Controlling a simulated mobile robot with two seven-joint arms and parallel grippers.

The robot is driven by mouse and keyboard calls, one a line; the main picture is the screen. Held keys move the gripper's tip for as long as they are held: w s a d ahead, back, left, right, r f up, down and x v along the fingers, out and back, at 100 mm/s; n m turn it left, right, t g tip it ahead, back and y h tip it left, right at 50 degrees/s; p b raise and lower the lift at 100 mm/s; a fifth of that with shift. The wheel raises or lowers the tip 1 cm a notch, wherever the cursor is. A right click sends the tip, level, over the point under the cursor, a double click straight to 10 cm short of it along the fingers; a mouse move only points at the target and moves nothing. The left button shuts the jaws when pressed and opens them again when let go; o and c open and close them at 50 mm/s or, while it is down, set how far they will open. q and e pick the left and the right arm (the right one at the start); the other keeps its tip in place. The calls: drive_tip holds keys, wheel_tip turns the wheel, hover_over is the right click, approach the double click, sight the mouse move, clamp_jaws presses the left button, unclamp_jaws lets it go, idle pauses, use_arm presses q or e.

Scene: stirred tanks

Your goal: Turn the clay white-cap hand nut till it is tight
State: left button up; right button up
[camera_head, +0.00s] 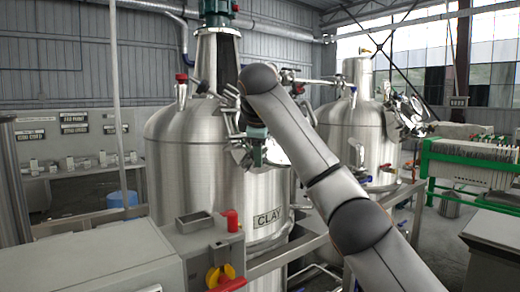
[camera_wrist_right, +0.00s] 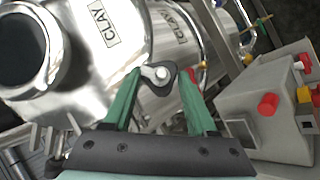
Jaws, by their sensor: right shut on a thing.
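The steel tank (camera_head: 190,170) marked CLAY stands in the middle of the head view. In the right wrist view the hand nut (camera_wrist_right: 159,72), dark with a white cap, sits between the green fingers of my right gripper (camera_wrist_right: 160,78). The gripper is shut on it. The tank's metal wall (camera_wrist_right: 75,85) and CLAY lettering show behind the nut. In the head view my right arm comes from the lower right, and my right gripper (camera_head: 262,148) is at the tank's upper front. The nut cannot be made out there. My left gripper is not in view.
A grey control box (camera_head: 180,245) with a red button and a yellow-and-red switch stands at the tank's front left. A second steel tank (camera_head: 350,125) stands behind right. A green-framed filter press (camera_head: 470,160) is at far right. A round opening (camera_wrist_right: 30,50) shows left in the wrist view.

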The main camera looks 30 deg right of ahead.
drive_tip(key=o, duration=1.4)
drive_tip(key=shift+c, duration=0.2)
drive_tip(key=b+v, duration=0.2)
drive_tip(key=v, duration=1)
drive_tip(key=shift+s+a+r+b, duration=0.15)
drive_tip(key=shift+s+r+b, duration=0.05)
drive_tip(key=shift+b, duration=0.2)
